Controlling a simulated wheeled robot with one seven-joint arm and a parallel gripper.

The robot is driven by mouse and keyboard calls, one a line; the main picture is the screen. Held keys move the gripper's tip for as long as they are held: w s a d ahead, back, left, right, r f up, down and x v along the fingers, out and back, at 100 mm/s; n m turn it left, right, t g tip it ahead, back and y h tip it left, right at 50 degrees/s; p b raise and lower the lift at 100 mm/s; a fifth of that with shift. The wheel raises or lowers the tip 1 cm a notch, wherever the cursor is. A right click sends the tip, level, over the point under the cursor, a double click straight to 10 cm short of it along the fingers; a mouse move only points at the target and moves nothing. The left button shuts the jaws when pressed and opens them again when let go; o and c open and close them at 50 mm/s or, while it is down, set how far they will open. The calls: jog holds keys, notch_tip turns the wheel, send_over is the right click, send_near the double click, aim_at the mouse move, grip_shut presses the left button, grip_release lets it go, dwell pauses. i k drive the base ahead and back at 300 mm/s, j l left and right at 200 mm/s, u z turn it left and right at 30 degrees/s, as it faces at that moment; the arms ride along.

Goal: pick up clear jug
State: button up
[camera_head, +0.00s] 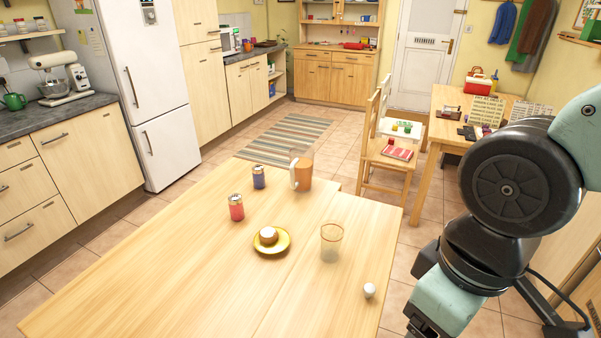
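The clear jug (304,172) stands upright at the far edge of the wooden table. Its upper part is see-through and its lower part looks orange-brown. A pale handle is on its left side. My arm fills the right side of the view, well to the right of the jug and apart from it. My gripper is out of the picture, so its fingers cannot be seen.
On the table (150,270) are a blue-labelled shaker (259,177), a red-labelled shaker (236,208), a yellow plate (285,241) with a small brown-and-white item (268,236), a clear glass (331,243) and a white egg-like object (369,290). A chair (388,155) stands behind. The table's left side is clear.

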aim_at(302, 157)
jog(key=i+l+u, duration=0.2)
jog(key=i+l, duration=0.25)
jog(key=i+l+u, duration=0.25)
jog(key=i+l, duration=0.3)
jog(key=i+l+u, duration=0.2)
jog(key=i+l, duration=0.3)
jog(key=l, duration=0.1)
